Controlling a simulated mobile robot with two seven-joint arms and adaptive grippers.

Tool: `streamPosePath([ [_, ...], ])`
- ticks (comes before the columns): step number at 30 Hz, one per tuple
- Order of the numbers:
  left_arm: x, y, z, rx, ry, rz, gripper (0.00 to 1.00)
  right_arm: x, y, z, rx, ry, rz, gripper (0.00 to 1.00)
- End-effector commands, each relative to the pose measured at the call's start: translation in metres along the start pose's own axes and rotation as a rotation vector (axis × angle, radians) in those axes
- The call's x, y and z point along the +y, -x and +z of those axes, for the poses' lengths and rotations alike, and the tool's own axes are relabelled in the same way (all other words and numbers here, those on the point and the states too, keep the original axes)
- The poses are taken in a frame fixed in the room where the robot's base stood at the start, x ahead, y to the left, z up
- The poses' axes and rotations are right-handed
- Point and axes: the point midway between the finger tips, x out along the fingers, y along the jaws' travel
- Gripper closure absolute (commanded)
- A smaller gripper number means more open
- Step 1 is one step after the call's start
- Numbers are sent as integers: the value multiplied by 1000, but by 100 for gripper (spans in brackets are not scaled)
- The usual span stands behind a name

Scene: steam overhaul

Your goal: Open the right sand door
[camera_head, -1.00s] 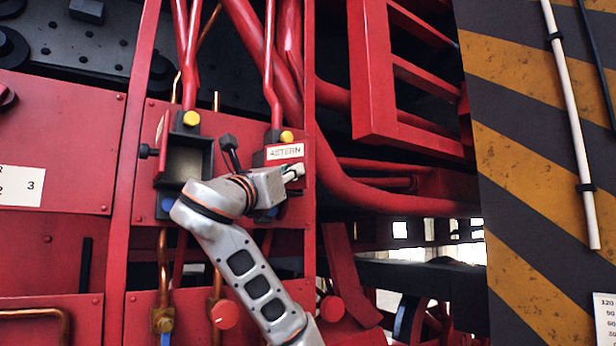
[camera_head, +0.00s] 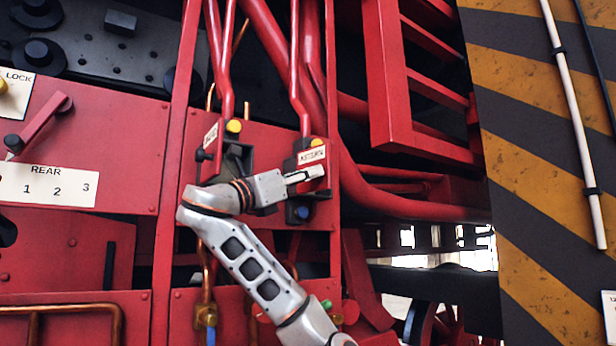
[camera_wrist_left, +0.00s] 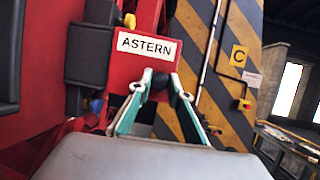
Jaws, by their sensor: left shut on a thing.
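The right sand door, a red plate with an ASTERN label, (camera_head: 312,154) is on the right black box of the red panel. It also shows in the left wrist view (camera_wrist_left: 124,73), beside the dark box. My left gripper (camera_head: 305,176) is at the plate's lower part, just below the label. In the left wrist view its two green-lined fingers (camera_wrist_left: 160,85) close around a small dark handle in front of the plate. The fingers hide part of the plate's lower half. How far the door stands open I cannot tell. My right gripper is not in view.
A left box (camera_head: 237,160) with a dark interior and a labelled red door at its left side sits next to it. Red pipes (camera_head: 300,80) run above. A yellow-and-black striped wall (camera_head: 540,200) stands at the right.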

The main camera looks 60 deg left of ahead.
Motion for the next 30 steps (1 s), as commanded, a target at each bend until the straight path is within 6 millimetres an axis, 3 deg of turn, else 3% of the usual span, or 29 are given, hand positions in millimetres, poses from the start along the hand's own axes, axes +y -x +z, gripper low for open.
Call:
streamPosePath([
  [14, 1, 0, 1, -2, 5, -7, 100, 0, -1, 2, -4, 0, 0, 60],
  [15, 1, 0, 1, -2, 5, -7, 74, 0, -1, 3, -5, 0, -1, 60],
  [16, 1, 0, 1, -2, 5, -7, 66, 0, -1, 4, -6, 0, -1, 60],
  [30, 1, 0, 0, 0, 5, -9, 65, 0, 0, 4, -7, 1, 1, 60],
])
